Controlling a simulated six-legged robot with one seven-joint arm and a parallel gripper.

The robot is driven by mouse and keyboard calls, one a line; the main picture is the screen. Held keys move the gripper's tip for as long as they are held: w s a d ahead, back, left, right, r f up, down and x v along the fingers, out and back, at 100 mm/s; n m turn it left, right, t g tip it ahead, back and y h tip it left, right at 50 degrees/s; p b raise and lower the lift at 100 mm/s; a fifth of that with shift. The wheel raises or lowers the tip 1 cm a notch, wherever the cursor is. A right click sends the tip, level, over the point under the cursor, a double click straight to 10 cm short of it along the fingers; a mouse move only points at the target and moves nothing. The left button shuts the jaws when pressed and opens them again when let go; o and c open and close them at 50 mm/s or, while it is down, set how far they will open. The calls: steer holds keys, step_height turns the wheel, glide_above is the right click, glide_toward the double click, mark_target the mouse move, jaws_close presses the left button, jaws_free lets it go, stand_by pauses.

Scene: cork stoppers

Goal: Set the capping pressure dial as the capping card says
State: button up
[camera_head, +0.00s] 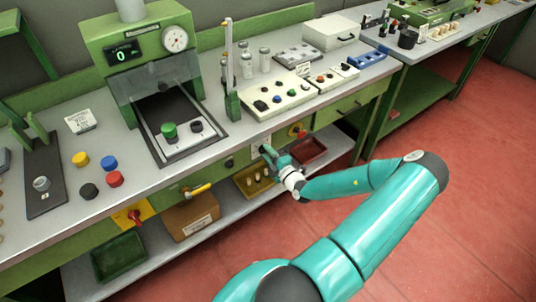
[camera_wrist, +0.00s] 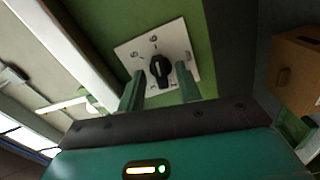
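The dial is a black knob (camera_wrist: 160,70) on a white square plate (camera_wrist: 185,38) with small marks, fixed to a green panel. The plate also shows on the bench front in the head view (camera_head: 256,146), where my gripper (camera_head: 268,156) partly hides it. In the wrist view my gripper (camera_wrist: 159,80) is open, with one finger to each side of the knob and gaps between.
A green press (camera_head: 138,40) with a gauge (camera_head: 175,38) and a display reading 0 stands on the bench. A yellow lever (camera_head: 198,190) and red knobs (camera_head: 298,131) sit along the bench front. A lower shelf holds trays and a cardboard box (camera_head: 190,216).

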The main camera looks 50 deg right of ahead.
steer(key=shift+c, duration=0.2)
jaws_close()
steer(key=shift+n, duration=0.4)
steer(key=n, duration=0.2)
steer(key=shift+n, duration=0.4)
steer(key=n, duration=0.4)
steer(key=shift+n, duration=0.3)
steer(key=n, duration=1.1)
steer(key=shift+n, duration=0.3)
